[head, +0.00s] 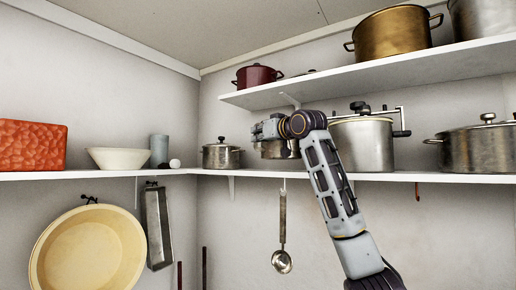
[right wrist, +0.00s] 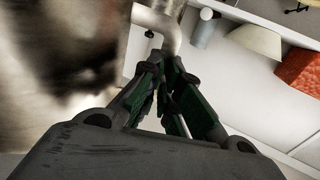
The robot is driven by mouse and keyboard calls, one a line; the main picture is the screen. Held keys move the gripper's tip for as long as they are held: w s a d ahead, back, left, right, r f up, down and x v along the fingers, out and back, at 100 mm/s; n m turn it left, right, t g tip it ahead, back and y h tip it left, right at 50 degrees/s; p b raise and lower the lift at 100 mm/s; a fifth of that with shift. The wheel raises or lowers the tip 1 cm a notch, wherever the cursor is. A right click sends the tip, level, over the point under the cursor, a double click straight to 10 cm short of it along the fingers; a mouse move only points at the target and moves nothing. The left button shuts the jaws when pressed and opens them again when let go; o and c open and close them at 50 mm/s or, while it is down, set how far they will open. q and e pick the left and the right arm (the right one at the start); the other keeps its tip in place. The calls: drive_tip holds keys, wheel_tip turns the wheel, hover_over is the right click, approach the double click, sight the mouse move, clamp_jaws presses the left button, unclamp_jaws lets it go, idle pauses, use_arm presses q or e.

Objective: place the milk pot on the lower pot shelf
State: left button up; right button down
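The milk pot, a small dark-metal pot (head: 280,150), shows in the head view partly hidden behind my right wrist. Its bottom looks a little above the lower pot shelf (head: 300,174). My right gripper (head: 258,130) points left beside it. In the right wrist view the finger pads (right wrist: 167,75) are close together at the end of a curved metal piece (right wrist: 170,35), which looks like the pot's handle. A large blurred metal surface (right wrist: 70,50) fills the left there. The exact contact is hard to see. My left gripper is not in view.
On the lower shelf a lidded pot (head: 221,156) stands to the left, a tall steel pot (head: 362,147) and a wide pot (head: 480,150) to the right. The upper shelf (head: 370,75) overhangs. A ladle (head: 283,225) hangs below. Bare shelf shows between the lidded and tall pots.

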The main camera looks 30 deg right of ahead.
wheel_tip(320, 180, down, 4)
idle(0.6)
drive_tip(key=shift+f, duration=0.1)
drive_tip(key=c, duration=1.6)
unclamp_jaws()
drive_tip(key=shift+c, duration=0.2)
